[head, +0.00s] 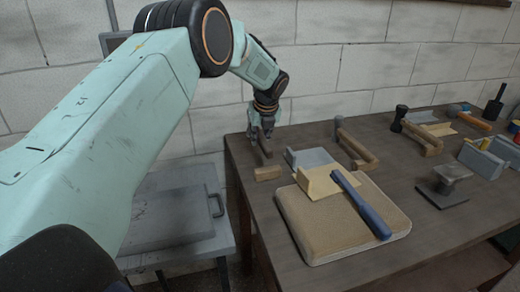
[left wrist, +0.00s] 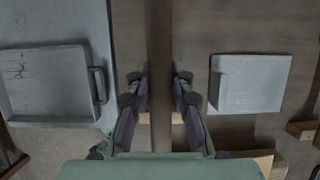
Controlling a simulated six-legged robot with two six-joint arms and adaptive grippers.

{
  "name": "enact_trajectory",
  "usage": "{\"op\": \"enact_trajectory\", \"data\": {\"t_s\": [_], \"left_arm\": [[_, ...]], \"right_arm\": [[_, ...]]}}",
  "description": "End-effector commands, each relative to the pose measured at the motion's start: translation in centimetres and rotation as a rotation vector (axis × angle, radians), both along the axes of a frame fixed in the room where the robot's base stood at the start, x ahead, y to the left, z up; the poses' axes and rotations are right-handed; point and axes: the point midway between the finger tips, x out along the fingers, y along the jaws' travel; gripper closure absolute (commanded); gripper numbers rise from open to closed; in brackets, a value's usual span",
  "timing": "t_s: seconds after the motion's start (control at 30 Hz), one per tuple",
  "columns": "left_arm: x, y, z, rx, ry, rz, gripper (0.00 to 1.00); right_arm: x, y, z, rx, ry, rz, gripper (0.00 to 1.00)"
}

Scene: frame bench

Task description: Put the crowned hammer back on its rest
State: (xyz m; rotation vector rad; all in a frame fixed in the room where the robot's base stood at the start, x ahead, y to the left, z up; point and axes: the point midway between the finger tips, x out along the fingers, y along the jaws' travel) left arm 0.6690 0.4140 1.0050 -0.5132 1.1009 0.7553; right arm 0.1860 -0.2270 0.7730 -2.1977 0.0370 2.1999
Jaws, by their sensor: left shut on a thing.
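My left gripper (head: 263,134) is above the bench's left back corner, shut on a brown wooden hammer handle (head: 265,154). In the left wrist view the handle (left wrist: 161,60) runs straight between the two fingers (left wrist: 160,105) and out of the top edge. The hammer's head is hidden, so I cannot tell its crown. A pale wooden block (head: 268,173) lies just below the handle on the bench; I cannot tell whether they touch. My right gripper is not in view.
A tan pad (head: 315,232) with a blue bar (head: 362,205) covers the bench's front left. A grey plate (head: 309,158), also in the left wrist view (left wrist: 255,83), is right of the gripper. A lower grey table with a handled tray (head: 160,212) stands left. Several tools crowd the right.

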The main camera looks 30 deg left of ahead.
Motion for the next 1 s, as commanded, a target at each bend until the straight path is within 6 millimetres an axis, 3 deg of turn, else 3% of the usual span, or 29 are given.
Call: {"op": "enact_trajectory", "data": {"t_s": [0.43,0.63,0.67,0.9,1.0], "left_arm": [[0.4,0.0,-4.4,0.002,-0.004,-0.002,1.00],[0.6,0.0,-4.5,0.001,-0.006,-0.001,1.00],[0.6,0.0,-4.6,0.000,-0.003,-0.001,0.78],[0.5,0.0,-4.6,0.001,-0.002,0.000,0.57],[0.5,0.0,-4.6,0.001,-0.002,0.000,0.56]], "right_arm": [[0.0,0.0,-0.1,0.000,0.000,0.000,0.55],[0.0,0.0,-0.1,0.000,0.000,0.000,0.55],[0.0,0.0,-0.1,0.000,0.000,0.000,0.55],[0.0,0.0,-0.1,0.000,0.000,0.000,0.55],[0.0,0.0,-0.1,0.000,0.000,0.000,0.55]]}}
